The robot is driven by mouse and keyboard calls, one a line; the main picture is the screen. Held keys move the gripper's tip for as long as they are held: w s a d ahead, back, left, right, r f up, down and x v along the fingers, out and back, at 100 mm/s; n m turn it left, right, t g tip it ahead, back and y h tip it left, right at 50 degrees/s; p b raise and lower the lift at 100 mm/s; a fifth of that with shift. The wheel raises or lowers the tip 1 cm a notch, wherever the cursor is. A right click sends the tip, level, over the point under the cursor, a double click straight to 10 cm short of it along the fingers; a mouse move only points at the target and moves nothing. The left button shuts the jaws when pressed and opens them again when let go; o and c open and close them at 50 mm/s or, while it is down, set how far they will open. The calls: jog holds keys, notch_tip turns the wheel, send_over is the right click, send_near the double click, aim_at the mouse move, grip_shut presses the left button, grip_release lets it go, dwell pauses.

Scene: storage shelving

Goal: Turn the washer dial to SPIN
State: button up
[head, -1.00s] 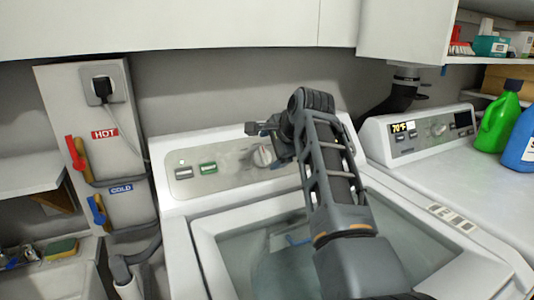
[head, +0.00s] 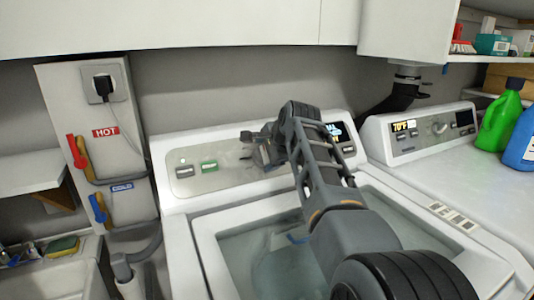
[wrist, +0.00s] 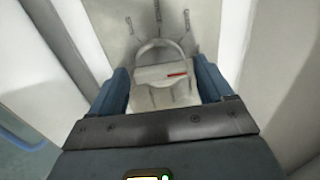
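The washer dial (wrist: 155,75) is a pale round knob with a raised grip bar and a red mark toward the right end of the bar. Marks and small labels fan out around it on the panel, too blurred to read. Whether the fingertips reach down past the knob's face is unclear. In the head view my gripper (head: 257,151) is at the washer's control panel (head: 225,179) and hides the dial.
Two buttons, including a green one (head: 209,166), are left of my gripper. A lit display (head: 334,130) is partly behind my arm. A second machine (head: 440,170) stands at right, with detergent bottles on it.

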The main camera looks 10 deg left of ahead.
jog(key=c, duration=0.9)
jog(key=shift+n, duration=0.3)
jog(key=n, duration=0.4)
jog(key=shift+f+n+b, duration=0.1)
jog(key=shift+n+b, duration=0.2)
jog(key=shift+b, duration=0.05)
jog(key=n, duration=0.4)
jog(key=shift+n+b, duration=0.3)
jog(key=shift+b, duration=0.1)
jog(key=n+b, duration=0.1)
jog(key=n, duration=0.6)
jog(key=n+b, duration=0.1)
jog(key=n, duration=0.2)
jog(key=shift+n, duration=0.4)
jog(key=shift+a+n+b, duration=0.1)
jog(key=shift+n+b, duration=0.2)
jog(key=shift+n, duration=1.3)
